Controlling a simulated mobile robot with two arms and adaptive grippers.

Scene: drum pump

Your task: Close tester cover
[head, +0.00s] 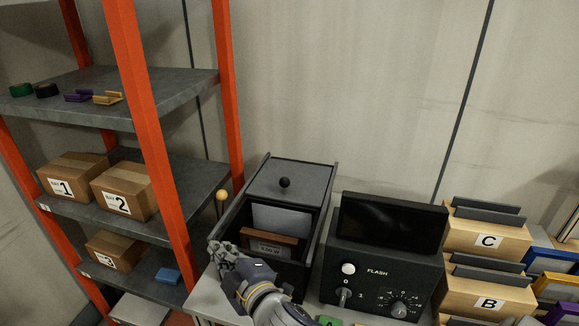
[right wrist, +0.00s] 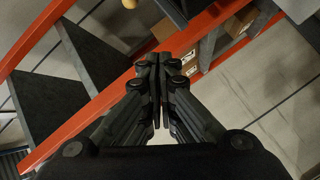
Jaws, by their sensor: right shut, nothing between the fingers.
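The tester is a dark open-topped box (head: 327,220) in the middle of the head view. Its grey cover (head: 260,178), with a black ball knob (head: 285,183), sits over the back part. The front part is uncovered and shows a grey panel and a brown labelled block (head: 270,240) inside. A yellow ball knob (head: 222,195) stands at the tester's left side; it also shows at the top of the right wrist view (right wrist: 130,3). My right gripper (head: 217,248) is shut and empty at the tester's front left, its fingers together in the right wrist view (right wrist: 157,62). My left gripper is not in view.
A black FLASH device (head: 377,272) with a screen and dials stands right of the tester. Wooden boxes marked C (head: 487,241) and B (head: 488,303) are further right. An orange-posted shelf (head: 150,130) with cartons stands close on the left.

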